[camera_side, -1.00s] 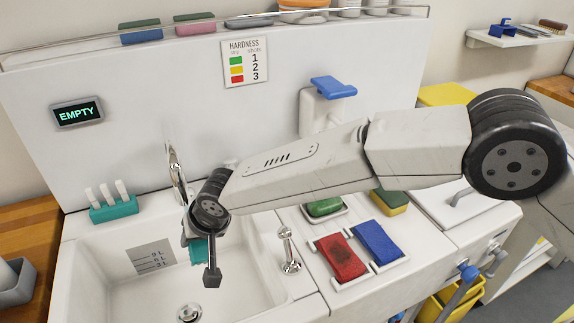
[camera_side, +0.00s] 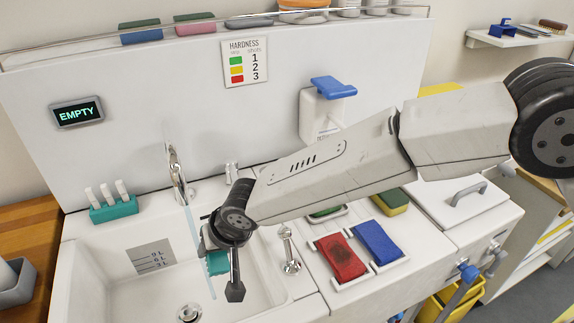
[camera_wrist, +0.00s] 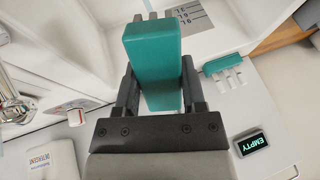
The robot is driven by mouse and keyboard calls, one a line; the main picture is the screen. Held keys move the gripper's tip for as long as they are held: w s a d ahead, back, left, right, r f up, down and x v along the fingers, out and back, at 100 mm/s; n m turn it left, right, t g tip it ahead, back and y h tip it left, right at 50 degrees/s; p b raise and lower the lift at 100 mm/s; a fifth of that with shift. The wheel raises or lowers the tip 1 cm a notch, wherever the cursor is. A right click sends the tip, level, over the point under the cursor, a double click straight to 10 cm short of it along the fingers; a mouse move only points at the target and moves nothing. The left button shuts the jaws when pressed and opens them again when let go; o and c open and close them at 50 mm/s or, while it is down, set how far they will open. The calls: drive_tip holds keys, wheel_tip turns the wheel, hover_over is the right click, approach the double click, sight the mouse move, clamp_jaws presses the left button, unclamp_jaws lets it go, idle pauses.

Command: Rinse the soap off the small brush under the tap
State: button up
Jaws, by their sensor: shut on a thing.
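My gripper (camera_side: 222,268) is shut on the small brush, a teal block (camera_side: 217,263), over the sink basin (camera_side: 105,275). No soap can be made out on the brush.
A teal holder with white pegs (camera_side: 113,208) stands at the basin's back left. A chrome fitting (camera_side: 288,250) is right of the basin, beside red (camera_side: 341,258) and blue (camera_side: 377,242) pads. A display (camera_side: 77,112) reads EMPTY. A white dispenser (camera_side: 318,115) hangs on the back panel.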

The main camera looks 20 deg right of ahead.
drive_tip(key=shift+s+d, duration=0.55)
drive_tip(key=shift+s, duration=0.2)
drive_tip(key=shift+s+d, duration=0.55)
drive_tip(key=shift+s, duration=0.15)
drive_tip(key=shift+r, duration=0.1)
idle(0.6)
drive_tip(key=s+d+r, duration=0.3)
drive_tip(key=s+r, duration=0.1)
idle(0.7)
idle(0.5)
drive_tip(key=w+d+r+m, duration=0.15)
drive_tip(key=w+d, duration=0.25)
drive_tip(key=d, duration=0.6)
drive_tip(key=w+d+r, duration=0.3)
drive_tip(key=w+d, duration=0.1)
drive_tip(key=d, duration=0.5)
drive_tip(key=d+r+m+h, duration=0.1)
drive_tip(key=d+r, duration=0.3)
drive_tip(key=d, duration=1.4)
drive_tip(key=shift+d+r+t, duration=0.2)
drive_tip(key=shift+d+t, duration=0.2)
